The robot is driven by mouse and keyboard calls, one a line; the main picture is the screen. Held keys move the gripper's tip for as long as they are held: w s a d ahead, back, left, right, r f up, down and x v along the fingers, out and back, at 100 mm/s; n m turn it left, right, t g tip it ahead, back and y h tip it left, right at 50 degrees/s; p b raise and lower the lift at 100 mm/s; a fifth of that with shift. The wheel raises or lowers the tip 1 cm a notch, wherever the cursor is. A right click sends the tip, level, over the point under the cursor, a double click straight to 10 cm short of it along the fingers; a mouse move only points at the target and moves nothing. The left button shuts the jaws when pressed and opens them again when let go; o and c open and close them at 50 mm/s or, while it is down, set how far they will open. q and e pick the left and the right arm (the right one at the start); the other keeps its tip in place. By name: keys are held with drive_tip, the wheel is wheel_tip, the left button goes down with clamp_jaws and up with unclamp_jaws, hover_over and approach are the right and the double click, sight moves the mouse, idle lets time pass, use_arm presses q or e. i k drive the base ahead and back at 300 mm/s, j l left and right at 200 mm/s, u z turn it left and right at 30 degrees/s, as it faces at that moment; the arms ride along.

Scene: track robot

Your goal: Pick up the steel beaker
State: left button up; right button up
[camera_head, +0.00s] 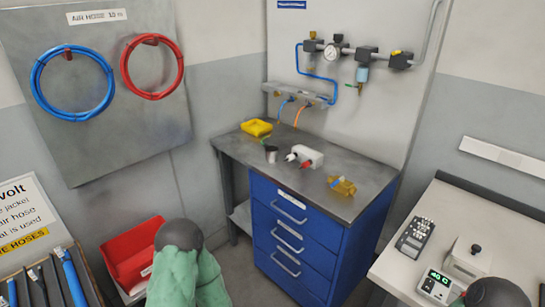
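A small grey cup (271,155), which looks like the steel beaker, stands upright on the dark worktop (312,189) of the blue drawer bench. It is small in the picture, so its inside cannot be made out. It stands between a yellow bin and a white block with red and dark parts. No gripper fingers show in the head view, and nothing is seen touching the cup.
A yellow bin (257,128) is behind the cup, a white block (305,156) to its right, and a yellow-brown item (342,186) near the front. Blue drawers (290,235) are below. A red bin (134,257) stands lower left; a pale bench (440,230) is at right.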

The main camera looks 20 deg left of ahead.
sight(272, 154)
drive_tip(key=i+u, duration=0.1)
drive_tip(key=u, duration=0.25)
drive_tip(key=i+u, duration=0.15)
drive_tip(key=u, duration=0.2)
drive_tip(key=i+u, duration=0.1)
drive_tip(key=u, duration=0.3)
